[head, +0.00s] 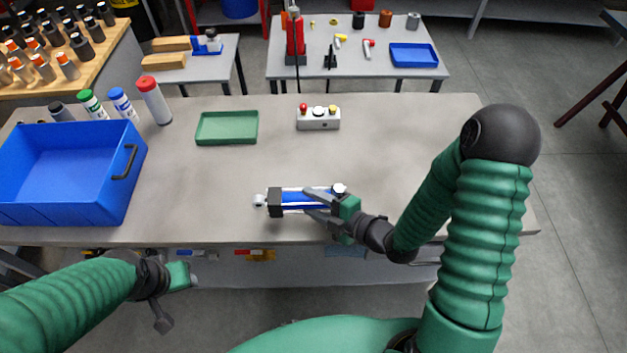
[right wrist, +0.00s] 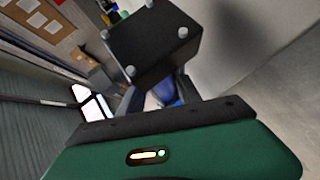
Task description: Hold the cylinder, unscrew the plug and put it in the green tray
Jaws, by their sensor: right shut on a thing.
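The blue cylinder (head: 292,199) lies on the grey workbench near its front edge, with a black end block (head: 275,202) and a silver rod end at its left. A small pale round part (head: 339,188) shows at its right end; I cannot tell if this is the plug. My right gripper (head: 318,202) is shut on the cylinder from the right. The right wrist view shows the black block (right wrist: 155,45) with bolts and some blue body behind it. The green tray (head: 227,141) lies empty behind the cylinder. My left gripper (head: 176,300) is off the bench's front edge, apart from the cylinder; its finger opening is unclear.
A blue bin (head: 127,200) stands at the bench's left, with several bottles (head: 154,101) behind it. A white button box (head: 318,123) stands right of the tray. The bench between tray and cylinder is clear. A back table (head: 350,79) holds small parts.

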